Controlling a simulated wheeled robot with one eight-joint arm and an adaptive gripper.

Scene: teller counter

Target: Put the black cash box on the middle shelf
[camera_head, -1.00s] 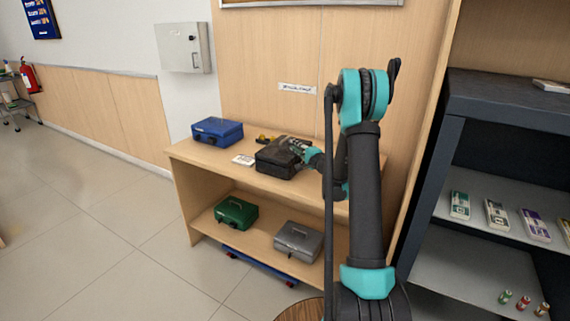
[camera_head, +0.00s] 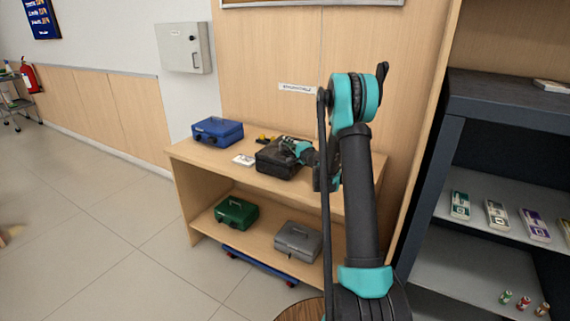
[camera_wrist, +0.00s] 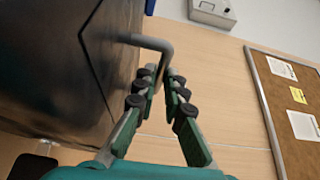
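The black cash box (camera_head: 274,164) sits on the top of the wooden counter (camera_head: 205,158), at its right part. Its side fills the left of the wrist view (camera_wrist: 60,70), with a bent grey handle (camera_wrist: 150,41) sticking out. My gripper (camera_head: 298,149) is at the box's upper right. In the wrist view its fingers (camera_wrist: 161,78) converge, with the handle's end between the tips, so it looks shut on the handle. A dark shelf unit (camera_head: 500,100) stands at the right, with one shelf (camera_head: 478,228) bearing banknote bundles and a lower one (camera_head: 440,272) mostly bare.
A blue cash box (camera_head: 217,132) and a white card (camera_head: 244,160) lie left of the black box. A green box (camera_head: 237,213) and a grey box (camera_head: 298,241) sit on the counter's lower shelf. Small rolls (camera_head: 523,303) stand on the unit's lower shelf.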

